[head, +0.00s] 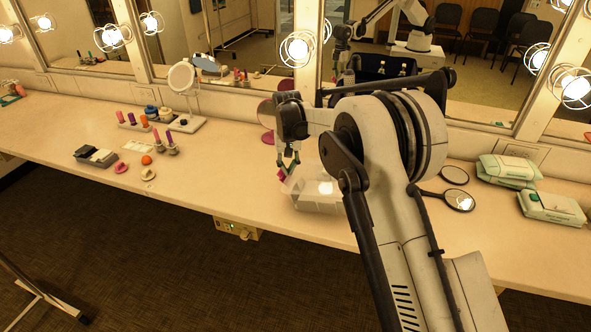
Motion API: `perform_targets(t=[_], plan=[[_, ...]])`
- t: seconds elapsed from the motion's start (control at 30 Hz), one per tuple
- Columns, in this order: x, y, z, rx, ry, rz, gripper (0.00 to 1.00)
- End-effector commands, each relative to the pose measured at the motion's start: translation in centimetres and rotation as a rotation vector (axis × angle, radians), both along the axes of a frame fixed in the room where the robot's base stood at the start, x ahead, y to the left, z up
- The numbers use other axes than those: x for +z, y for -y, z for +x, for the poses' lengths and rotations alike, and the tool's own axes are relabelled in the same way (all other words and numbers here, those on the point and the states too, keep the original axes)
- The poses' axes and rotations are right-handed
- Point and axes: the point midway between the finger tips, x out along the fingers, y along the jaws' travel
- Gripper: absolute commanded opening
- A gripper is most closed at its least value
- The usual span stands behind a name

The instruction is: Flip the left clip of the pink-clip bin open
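The clear plastic bin (318,204) stands on the counter near its front edge, partly hidden on the right by my arm. Its pink left clip (282,174) shows at the bin's upper left side. Any clip on the right side is hidden behind my arm. My gripper (288,164) points down just above the pink clip, at the bin's left end. Its two fingers look parted, with nothing seen between them. At this size I cannot tell whether a finger touches the clip, nor whether the clip is latched.
Mirrors with bulbs line the back; a pink round object (266,112) stands behind my gripper. Left are a round mirror (182,78), several makeup tubes (158,138) and a dark box (95,156). Right are hand mirrors (458,201) and wipe packs (552,208). Counter left of the bin is clear.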

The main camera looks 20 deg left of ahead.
Motion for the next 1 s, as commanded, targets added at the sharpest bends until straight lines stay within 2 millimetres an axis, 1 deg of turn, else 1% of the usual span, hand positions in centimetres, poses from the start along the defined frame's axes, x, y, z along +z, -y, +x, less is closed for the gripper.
perform_targets(t=[0.2,0.37,1.0], plan=[[-0.2,-0.7,0.0,0.000,0.001,0.001,0.00],[0.0,-0.6,0.0,0.000,0.001,0.001,0.00],[4.2,0.0,0.0,0.000,0.000,0.000,0.00]])
